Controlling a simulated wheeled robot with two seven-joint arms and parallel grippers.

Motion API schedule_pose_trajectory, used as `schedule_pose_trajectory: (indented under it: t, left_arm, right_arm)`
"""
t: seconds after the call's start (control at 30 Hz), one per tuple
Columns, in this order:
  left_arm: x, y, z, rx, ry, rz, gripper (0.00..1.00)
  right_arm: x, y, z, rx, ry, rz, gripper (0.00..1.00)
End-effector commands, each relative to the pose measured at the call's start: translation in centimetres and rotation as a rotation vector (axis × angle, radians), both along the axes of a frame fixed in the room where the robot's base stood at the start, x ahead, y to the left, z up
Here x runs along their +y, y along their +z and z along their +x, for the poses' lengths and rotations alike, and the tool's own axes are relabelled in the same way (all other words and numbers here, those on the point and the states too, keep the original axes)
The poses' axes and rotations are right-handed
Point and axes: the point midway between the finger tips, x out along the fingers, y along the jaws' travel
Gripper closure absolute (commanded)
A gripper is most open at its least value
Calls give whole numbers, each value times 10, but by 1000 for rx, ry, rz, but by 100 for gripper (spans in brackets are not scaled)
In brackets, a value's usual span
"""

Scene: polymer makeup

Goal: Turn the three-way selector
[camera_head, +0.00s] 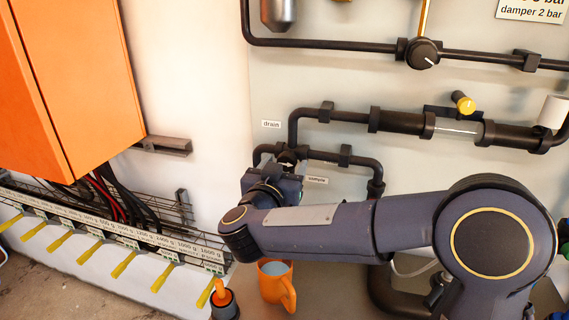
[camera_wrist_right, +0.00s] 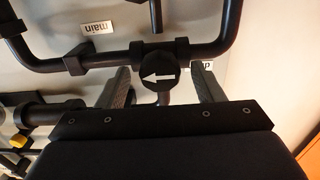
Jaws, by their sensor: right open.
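In the right wrist view the selector (camera_wrist_right: 160,71) is a round black knob with a pale mark, at a pipe junction. My right gripper (camera_wrist_right: 162,86) is open, with one finger to each side of the knob. A gap shows between knob and fingers; whether they reach its depth I cannot tell. In the head view my right gripper (camera_head: 284,171) partly hides the selector. My left gripper is not in view.
Black pipes run along the panel around the selector. A round black dial (camera_head: 424,53) and a yellow knob (camera_head: 464,103) sit up and right. An orange cabinet (camera_head: 65,90) stands left.

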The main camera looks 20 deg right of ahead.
Motion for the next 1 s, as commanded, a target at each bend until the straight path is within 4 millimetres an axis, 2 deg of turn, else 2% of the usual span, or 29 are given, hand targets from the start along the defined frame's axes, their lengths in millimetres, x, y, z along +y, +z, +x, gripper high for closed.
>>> schedule_pose_trajectory:
  t: [0.33, 0.67, 1.0]
  left_arm:
    - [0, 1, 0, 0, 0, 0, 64]
    - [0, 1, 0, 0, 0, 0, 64]
    - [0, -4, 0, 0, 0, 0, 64]
  right_arm:
    - [-3, 0, 5, 0, 1, 0, 39]
    - [-3, 0, 5, 0, 1, 0, 82]
    - [-3, -1, 5, -30, 1, 42, 83]
